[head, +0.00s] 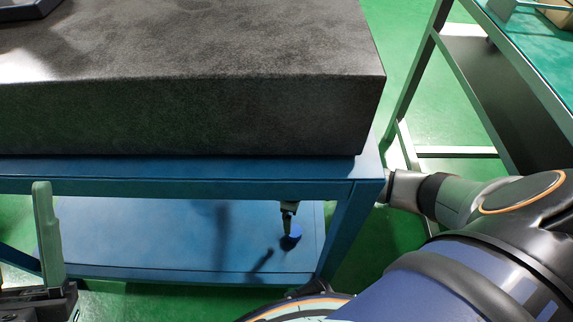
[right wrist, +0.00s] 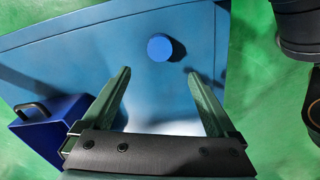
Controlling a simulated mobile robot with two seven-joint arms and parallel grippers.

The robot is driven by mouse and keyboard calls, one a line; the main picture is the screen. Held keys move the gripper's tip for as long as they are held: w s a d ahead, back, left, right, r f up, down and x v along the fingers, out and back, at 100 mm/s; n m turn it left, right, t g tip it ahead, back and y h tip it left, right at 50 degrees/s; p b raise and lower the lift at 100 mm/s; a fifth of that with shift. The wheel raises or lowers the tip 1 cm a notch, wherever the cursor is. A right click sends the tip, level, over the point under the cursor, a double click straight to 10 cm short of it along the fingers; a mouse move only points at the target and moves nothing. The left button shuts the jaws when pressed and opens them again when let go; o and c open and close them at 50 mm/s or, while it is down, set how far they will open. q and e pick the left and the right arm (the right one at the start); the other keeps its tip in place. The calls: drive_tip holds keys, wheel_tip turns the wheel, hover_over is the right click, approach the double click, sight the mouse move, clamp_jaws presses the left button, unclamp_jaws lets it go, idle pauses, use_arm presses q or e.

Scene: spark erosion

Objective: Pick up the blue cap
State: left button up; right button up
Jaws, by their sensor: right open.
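The blue cap (head: 291,240) is a small round piece on the lower shelf of the blue table, near its right end. In the right wrist view the cap (right wrist: 159,47) shows just beyond the fingertips, roughly centred between them. My right gripper (right wrist: 157,75) is open and empty, its two fingers apart. In the head view, part of the right gripper (head: 288,211) shows under the tabletop, just above the cap; the tabletop hides the rest. One upright finger of my left gripper (head: 45,235) shows at the lower left, so its opening cannot be judged.
A dark stone block (head: 190,110) covers most of the blue tabletop (head: 180,187). A table leg (head: 347,230) stands right of the cap. The lower shelf (head: 150,235) is mostly clear. A blue box with a black handle (right wrist: 50,128) shows at the wrist view's lower left.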

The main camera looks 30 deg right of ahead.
sight(294, 230)
wheel_tip(294, 230, down, 6)
drive_tip(key=b, duration=0.3)
drive_tip(key=shift+s+f, duration=0.15)
drive_tip(key=f+b, duration=0.2)
drive_tip(key=f, duration=0.1)
drive_tip(key=f+b, duration=0.1)
drive_tip(key=shift+s+d+f+b, duration=0.1)
drive_tip(key=shift+d+f+b, duration=0.1)
drive_tip(key=shift+d+b, duration=0.1)
drive_tip(key=shift+f, duration=0.4)
use_arm(q)
wheel_tip(294, 230, down, 8)
drive_tip(key=d, duration=0.1)
drive_tip(key=shift+w+f+g, duration=0.15)
drive_tip(key=shift+f+g, duration=0.05)
drive_tip(key=shift+g, duration=0.1)
use_arm(e)
drive_tip(key=shift+r, duration=0.1)
drive_tip(key=c, duration=1.4)
